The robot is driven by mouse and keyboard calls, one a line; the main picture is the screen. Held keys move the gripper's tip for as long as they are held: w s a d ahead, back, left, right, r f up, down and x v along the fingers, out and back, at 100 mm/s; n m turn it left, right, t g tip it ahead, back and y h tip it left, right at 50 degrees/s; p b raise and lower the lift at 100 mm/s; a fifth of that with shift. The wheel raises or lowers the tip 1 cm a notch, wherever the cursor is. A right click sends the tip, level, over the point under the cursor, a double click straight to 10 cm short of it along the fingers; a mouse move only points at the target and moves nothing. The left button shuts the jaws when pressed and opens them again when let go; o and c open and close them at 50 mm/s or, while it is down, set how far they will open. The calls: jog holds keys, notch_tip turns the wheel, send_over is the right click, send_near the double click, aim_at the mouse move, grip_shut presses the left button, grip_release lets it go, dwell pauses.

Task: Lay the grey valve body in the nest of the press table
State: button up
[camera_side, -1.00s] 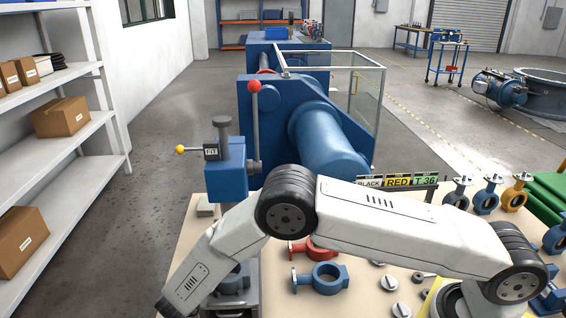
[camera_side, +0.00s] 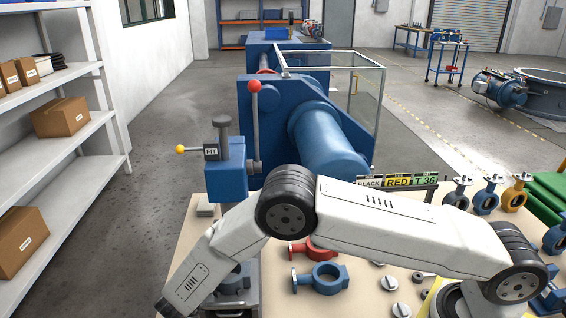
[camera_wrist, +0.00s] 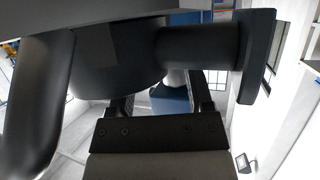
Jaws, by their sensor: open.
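The grey valve body (camera_side: 238,281) shows in part in the side view, low on the grey bed of the press table (camera_side: 243,311) below the blue press head. My arm covers its left part, so I cannot tell how it sits in the nest. In the wrist view a large dark rounded form with a neck and flange (camera_wrist: 195,45) fills the upper part; it looks like a valve body seen close. My gripper (camera_wrist: 160,100) shows there with its two dark fingers apart. Its fingertips are partly hidden behind the dark form. In the side view my gripper is not visible.
The blue press (camera_side: 226,170) with its red-knobbed lever (camera_side: 255,120) stands behind. A red valve body (camera_side: 300,250) and a blue one (camera_side: 320,278) lie right of the bed under my arm. Small round discs (camera_side: 390,283) lie further right. Shelves (camera_side: 70,165) stand at left.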

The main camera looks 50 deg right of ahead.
jog(key=shift+a, duration=0.1)
jog(key=shift+v, duration=3.9)
jog(key=w+d+r+n+t+y, duration=0.5)
jog(key=w+d+r+n+y, duration=0.15)
jog(key=d+r+y, duration=0.35)
jog(key=s+d+n+g+y, duration=0.1)
jog(key=s+d+n+g, duration=0.2)
jog(key=s, duration=1)
jog(key=s+d+n+g, duration=0.3)
jog(key=s+d+g, duration=0.2)
jog(key=s, duration=0.8)
jog(key=shift+s+d+g+y, duration=0.3)
jog(key=shift+d+y, duration=0.1)
jog(key=shift+d, duration=0.8)
